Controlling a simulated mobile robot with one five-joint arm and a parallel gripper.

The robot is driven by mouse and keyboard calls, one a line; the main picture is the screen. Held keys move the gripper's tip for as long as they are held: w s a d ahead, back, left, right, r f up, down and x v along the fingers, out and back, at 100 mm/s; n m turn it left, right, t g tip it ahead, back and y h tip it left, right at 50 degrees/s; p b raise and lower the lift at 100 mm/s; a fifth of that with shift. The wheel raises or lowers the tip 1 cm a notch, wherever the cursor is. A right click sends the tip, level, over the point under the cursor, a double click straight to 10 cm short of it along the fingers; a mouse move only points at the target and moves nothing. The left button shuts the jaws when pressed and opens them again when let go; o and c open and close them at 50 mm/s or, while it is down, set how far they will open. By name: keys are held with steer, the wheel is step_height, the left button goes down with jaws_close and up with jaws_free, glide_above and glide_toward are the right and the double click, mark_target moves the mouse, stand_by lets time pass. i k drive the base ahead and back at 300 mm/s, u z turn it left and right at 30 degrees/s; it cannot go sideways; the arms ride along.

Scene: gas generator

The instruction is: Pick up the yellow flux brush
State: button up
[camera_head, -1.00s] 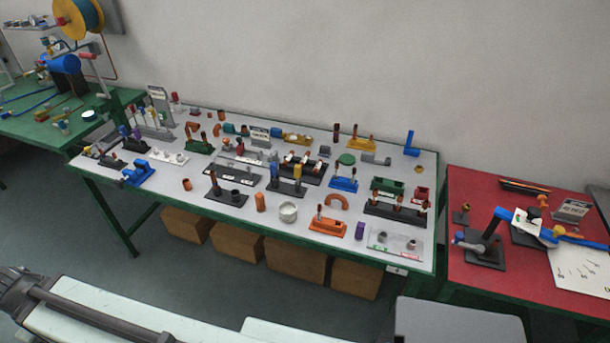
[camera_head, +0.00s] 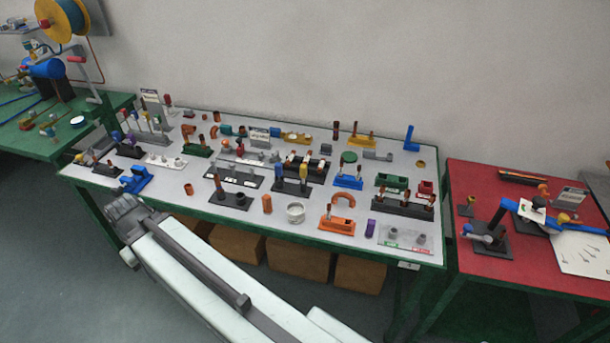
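A thin upright tool with a yellow upper part, which looks like the yellow flux brush (camera_head: 304,172), stands in a black stand (camera_head: 291,189) near the middle of the grey tabletop. A similar blue-topped tool (camera_head: 279,171) stands just left of it in the same stand. My arm reaches in from the bottom, and its grey far end (camera_head: 126,208) is off the front left edge of the table, well away from the brush. No fingertips can be made out there, and nothing held shows.
The grey table (camera_head: 345,208) is crowded with small holders, pipe fittings and blocks. A white ring-shaped pot (camera_head: 295,213) and an orange cylinder (camera_head: 267,204) stand in front of the brush's stand. A red table (camera_head: 465,262) is at the right. Cardboard boxes (camera_head: 299,262) sit underneath.

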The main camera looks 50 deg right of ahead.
mark_target(303, 168)
steer(key=z, duration=0.1)
steer(key=i, duration=1)
steer(key=u, duration=0.05)
